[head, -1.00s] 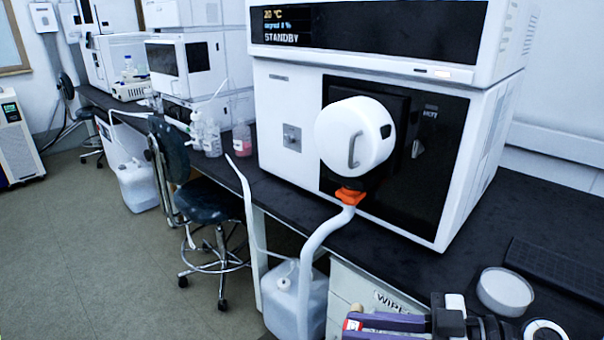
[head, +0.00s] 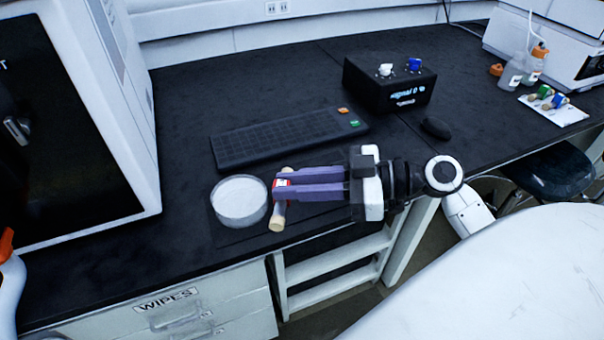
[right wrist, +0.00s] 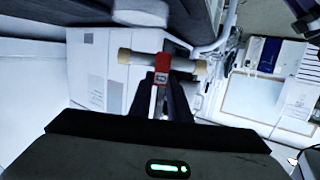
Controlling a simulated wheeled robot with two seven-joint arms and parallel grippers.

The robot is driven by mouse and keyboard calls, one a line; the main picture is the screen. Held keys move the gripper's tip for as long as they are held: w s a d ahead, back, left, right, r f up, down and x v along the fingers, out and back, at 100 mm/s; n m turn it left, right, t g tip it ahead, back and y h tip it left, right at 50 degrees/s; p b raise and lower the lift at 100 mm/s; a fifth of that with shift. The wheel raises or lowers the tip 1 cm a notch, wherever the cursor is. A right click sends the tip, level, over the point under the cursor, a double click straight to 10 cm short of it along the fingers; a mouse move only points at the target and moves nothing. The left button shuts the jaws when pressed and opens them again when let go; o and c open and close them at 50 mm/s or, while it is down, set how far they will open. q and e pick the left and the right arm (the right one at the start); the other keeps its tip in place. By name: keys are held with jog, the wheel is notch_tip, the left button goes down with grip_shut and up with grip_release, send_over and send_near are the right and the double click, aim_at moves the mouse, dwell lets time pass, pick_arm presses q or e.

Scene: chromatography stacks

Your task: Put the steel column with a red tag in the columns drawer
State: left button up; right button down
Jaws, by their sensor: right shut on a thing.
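The steel column with a red tag (head: 278,220) is between the purple fingers of my right gripper (head: 277,189) in the head view. The gripper is shut on it near the red tag, above the front of the dark bench. In the right wrist view the column (right wrist: 185,64) lies crosswise at the fingertips (right wrist: 162,88), with tan ends and the red tag in the middle. Below the bench a drawer front (head: 215,320) is labelled WIPES. No drawer labelled for columns can be read. My left gripper is not seen.
A round white dish (head: 240,200) stands just left of the column. A white tray (head: 572,117) with green- and blue-tagged columns lies far right. A large instrument (head: 118,90) stands left.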

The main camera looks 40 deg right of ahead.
jog(key=w+d+m+t+h+b, duration=0.3)
jog(key=w+d+b, duration=0.2)
jog(key=d, duration=0.3)
jog(key=shift+s+f+b, duration=0.1)
jog(key=shift+f+b, duration=0.45)
jog(key=shift+f, duration=4.2)
jog(key=shift+f, duration=0.1)
jog(key=shift+f+b, duration=0.15)
jog(key=shift+b, duration=0.15)
jog(key=c, duration=1.7)
grip_release()
jog(key=shift+o, duration=0.2)
